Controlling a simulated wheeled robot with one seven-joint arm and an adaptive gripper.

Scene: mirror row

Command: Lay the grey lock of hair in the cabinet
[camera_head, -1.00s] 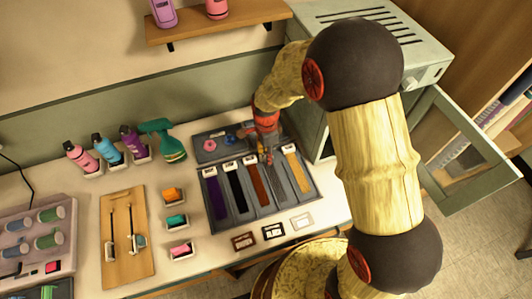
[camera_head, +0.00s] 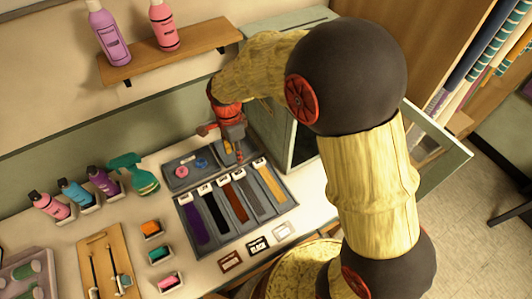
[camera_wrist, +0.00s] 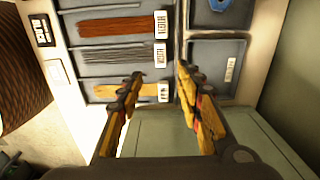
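The grey lock of hair (camera_head: 254,197) lies in its slot of the dark sorting tray (camera_head: 226,233), between the auburn and the blond locks. It also shows in the wrist view (camera_wrist: 112,54). My gripper (camera_head: 239,158) is above the back part of the tray, near the labelled ends of the locks. In the wrist view my gripper (camera_wrist: 159,75) has its fingers apart with nothing between them; the grey lock lies to the left of them. The green cabinet (camera_head: 268,115) stands right of the tray, with its glazed door (camera_head: 447,168) swung open. My arm hides much of its front.
Auburn (camera_head: 236,203) and blond (camera_head: 271,184) locks lie either side of the grey one. Several bottles (camera_head: 75,192) stand to the left. A shelf (camera_head: 175,52) hangs on the wall above. Small cards (camera_head: 257,244) lie in front of the tray.

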